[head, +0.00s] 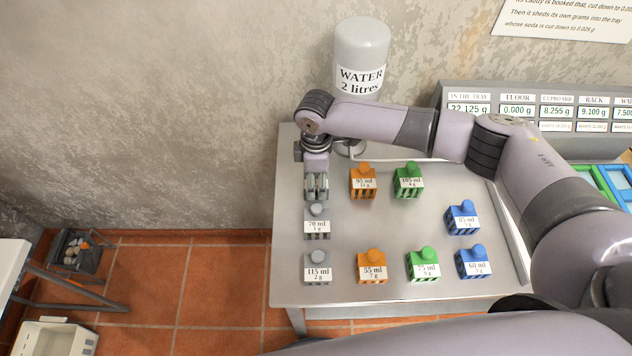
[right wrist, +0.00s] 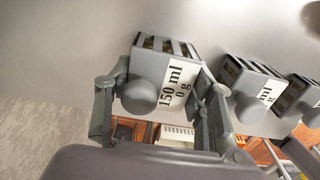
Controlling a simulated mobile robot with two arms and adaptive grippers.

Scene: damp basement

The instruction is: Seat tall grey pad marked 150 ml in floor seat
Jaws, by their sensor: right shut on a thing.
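The grey pad (right wrist: 180,50) marked 150 ml, 0 g shows in the right wrist view, with a round knob and slotted side. My right gripper (right wrist: 157,105) is shut on it, one finger on each side. In the head view my right gripper (head: 316,188) points down at the table's back left, behind the grey 70 ml pad (head: 317,212); the held pad is mostly hidden there. I cannot tell whether it touches the table. The display panel (head: 468,93) has a column headed FLOOR reading 0.000 g. I cannot identify the floor seat. My left gripper is not in view.
The steel table (head: 338,285) holds several orange, green, blue and grey pads, including a grey 115 ml one (head: 317,262) at front left. A water tank (head: 362,55) stands at the back. Blue and green trays (head: 605,185) are at right. Tiled floor (head: 195,275) lies open at left.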

